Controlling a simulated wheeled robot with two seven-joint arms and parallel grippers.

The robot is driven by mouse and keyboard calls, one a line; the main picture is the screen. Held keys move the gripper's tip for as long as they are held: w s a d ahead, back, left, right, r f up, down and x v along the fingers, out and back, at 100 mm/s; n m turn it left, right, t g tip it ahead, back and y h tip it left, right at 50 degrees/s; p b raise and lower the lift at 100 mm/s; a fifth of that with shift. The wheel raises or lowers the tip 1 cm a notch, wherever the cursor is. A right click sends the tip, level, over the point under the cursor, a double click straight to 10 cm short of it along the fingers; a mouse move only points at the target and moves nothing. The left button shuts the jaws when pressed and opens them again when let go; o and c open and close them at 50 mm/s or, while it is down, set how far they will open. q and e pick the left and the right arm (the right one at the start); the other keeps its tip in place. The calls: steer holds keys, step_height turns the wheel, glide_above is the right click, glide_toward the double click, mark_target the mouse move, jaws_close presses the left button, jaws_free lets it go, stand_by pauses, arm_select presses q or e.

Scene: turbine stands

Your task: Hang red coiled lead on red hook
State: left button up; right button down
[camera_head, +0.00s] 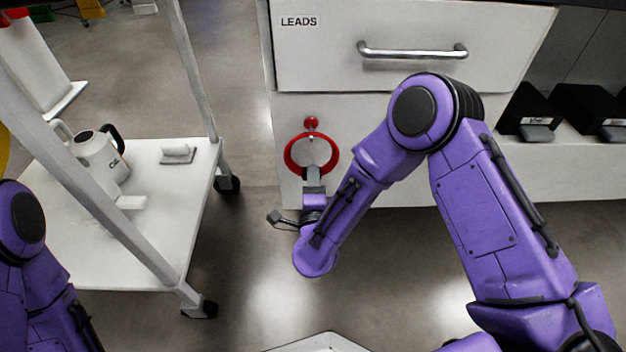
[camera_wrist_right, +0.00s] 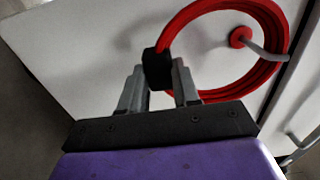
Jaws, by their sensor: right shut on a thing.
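The red coiled lead (camera_head: 290,164) is a ring in front of the white cabinet's lower panel. In the right wrist view the coil (camera_wrist_right: 193,18) has a black band (camera_wrist_right: 157,69) between the fingers. My right gripper (camera_head: 313,178) is shut on the lead at this band, at the coil's lower side in the head view. The red hook (camera_head: 311,122) is on the panel just above the coil's top. In the wrist view its red base (camera_wrist_right: 240,37) shows inside the ring, and its metal pin appears to cross over the coil's far side. Whether the coil rests on the pin is unclear. My left gripper is out of view.
The white cabinet has a drawer labelled LEADS (camera_head: 299,22) with a metal handle (camera_head: 412,51) above the hook. A white trolley (camera_head: 130,240) with a mug-like jug (camera_head: 100,158) stands at left. Black boxes (camera_head: 528,108) sit on a shelf at right. Floor between is clear.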

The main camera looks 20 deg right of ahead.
steer(key=shift+w, duration=0.15)
steer(key=c, duration=0.6)
jaws_free()
steer(key=shift+p+v, duration=0.65)
steer(key=shift+v, duration=2.85)
